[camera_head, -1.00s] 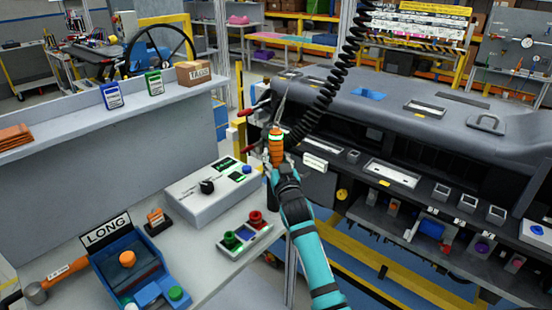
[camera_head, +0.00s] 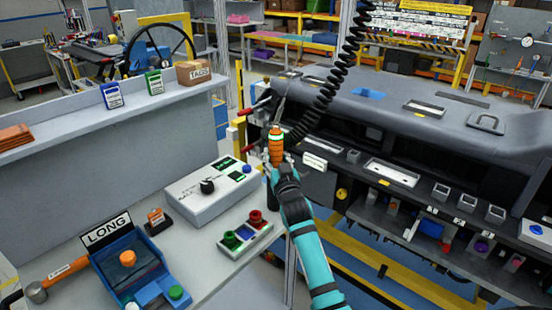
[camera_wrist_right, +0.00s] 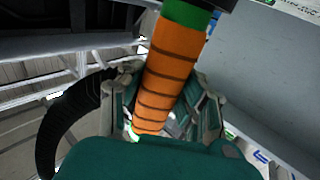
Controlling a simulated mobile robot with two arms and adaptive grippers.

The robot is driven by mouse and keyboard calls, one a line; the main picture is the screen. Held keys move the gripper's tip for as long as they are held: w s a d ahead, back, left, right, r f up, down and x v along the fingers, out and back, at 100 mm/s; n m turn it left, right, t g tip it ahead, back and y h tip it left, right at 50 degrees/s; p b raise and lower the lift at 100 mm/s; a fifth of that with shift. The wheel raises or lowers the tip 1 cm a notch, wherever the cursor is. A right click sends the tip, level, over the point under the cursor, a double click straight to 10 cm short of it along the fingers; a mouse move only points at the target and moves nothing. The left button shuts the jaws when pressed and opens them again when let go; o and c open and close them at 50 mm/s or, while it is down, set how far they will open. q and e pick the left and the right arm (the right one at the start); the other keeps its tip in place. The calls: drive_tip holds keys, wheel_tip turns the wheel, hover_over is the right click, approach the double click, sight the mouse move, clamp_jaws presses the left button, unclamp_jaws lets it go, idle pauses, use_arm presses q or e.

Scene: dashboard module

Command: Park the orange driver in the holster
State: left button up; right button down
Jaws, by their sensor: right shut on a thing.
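The orange driver (camera_head: 276,152), with dark rings and a green band near its top, stands roughly upright in my right gripper (camera_head: 275,166). The right wrist view shows the driver (camera_wrist_right: 168,75) between the fingers (camera_wrist_right: 165,108) of my right gripper, which is shut on it. The driver is by the back right corner of the workbench. A dark upright part (camera_head: 271,193) shows below the gripper at the bench edge; I cannot tell whether it is the holster. The driver's lower end is hidden by the gripper. My left gripper is not in view.
A black coiled cable (camera_head: 325,90) hangs close to the driver. The grey dashboard (camera_head: 440,125) fills the right. A white control box (camera_head: 212,190), a red and green button box (camera_head: 246,232) and a blue LONG fixture (camera_head: 128,268) stand on the bench (camera_head: 205,258).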

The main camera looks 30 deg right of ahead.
drive_tip(key=shift+f, duration=0.2)
drive_tip(key=c, duration=0.8)
unclamp_jaws()
drive_tip(key=shift+f, duration=0.1)
drive_tip(key=v, duration=1.2)
